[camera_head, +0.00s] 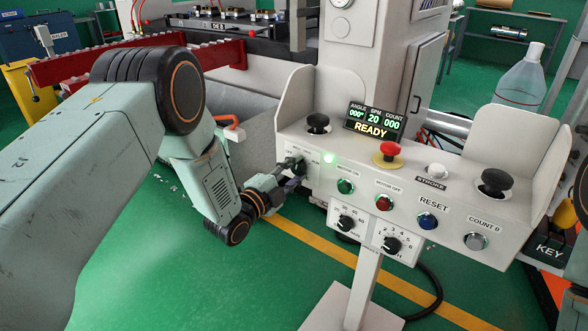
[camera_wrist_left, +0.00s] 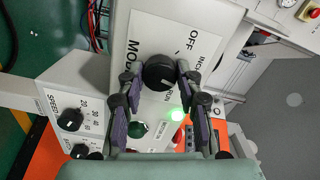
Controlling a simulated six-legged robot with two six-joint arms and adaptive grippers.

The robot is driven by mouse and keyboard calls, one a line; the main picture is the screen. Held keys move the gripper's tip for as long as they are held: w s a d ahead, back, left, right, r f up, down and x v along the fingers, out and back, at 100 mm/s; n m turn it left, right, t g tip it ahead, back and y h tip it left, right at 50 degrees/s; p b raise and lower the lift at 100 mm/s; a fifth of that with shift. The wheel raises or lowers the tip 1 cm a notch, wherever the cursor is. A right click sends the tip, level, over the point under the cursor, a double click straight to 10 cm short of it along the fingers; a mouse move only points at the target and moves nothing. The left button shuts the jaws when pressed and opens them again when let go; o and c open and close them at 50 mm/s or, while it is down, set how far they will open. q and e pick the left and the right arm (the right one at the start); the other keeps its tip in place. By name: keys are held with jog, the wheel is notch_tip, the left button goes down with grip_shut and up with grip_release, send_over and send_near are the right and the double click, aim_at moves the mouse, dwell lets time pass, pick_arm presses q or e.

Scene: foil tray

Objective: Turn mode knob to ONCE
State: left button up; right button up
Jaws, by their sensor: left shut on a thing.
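The mode knob (camera_wrist_left: 160,72) is a round black knob on a white label plate, with MODE, OFF and part of INCH and RUN readable around it in the left wrist view. ONCE cannot be read, and the knob's setting is unclear. My left gripper (camera_wrist_left: 158,78) is shut on the knob, with one finger on each side. In the head view, my left gripper (camera_head: 289,170) reaches the left end of the control panel (camera_head: 325,184) and mostly hides the knob. My right gripper is not in view.
A lit green lamp (camera_head: 330,158) sits beside the knob. Green (camera_head: 345,187) and red (camera_head: 384,203) buttons are to the right, with a red mushroom button (camera_head: 389,150) above. Two smaller dials (camera_head: 345,223) hang below. The display (camera_head: 375,121) reads READY.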

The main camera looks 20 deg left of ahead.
pick_arm(q)
jog(key=shift+f+m, duration=0.1)
jog(key=shift+m, duration=0.6)
jog(key=o, duration=1.1)
jog(key=shift+o, duration=0.2)
jog(key=v, duration=1.2)
